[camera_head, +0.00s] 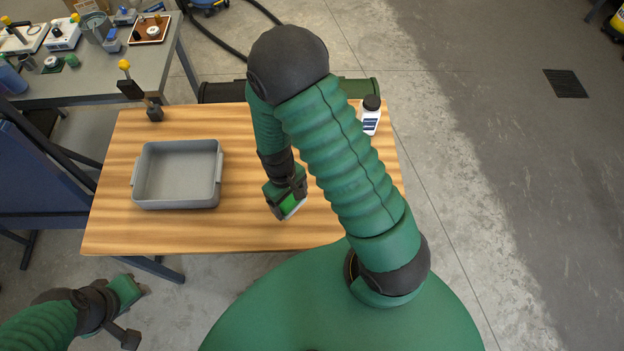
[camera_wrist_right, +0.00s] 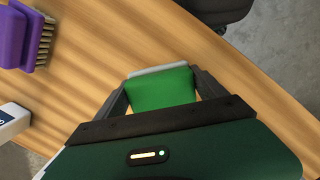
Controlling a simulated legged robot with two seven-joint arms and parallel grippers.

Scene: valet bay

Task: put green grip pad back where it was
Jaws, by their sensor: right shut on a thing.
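The green grip pad (camera_wrist_right: 162,88) is held between the two fingers of my right gripper (camera_wrist_right: 165,97), with a pale layer along its far edge. In the head view the pad (camera_head: 292,206) shows as a bright green patch at the tip of my right gripper (camera_head: 287,199), over the wooden table (camera_head: 240,235). I cannot tell whether the pad touches the tabletop. My left gripper (camera_head: 130,310) is off the table's front left corner, low in the head view; its fingers are not clear.
A grey tray (camera_head: 138,168) stands left on the table. A white bottle (camera_head: 370,117) with a black cap stands at the back right. A purple brush (camera_wrist_right: 18,36) lies on the table in the wrist view. A cluttered grey bench (camera_head: 130,75) is behind left.

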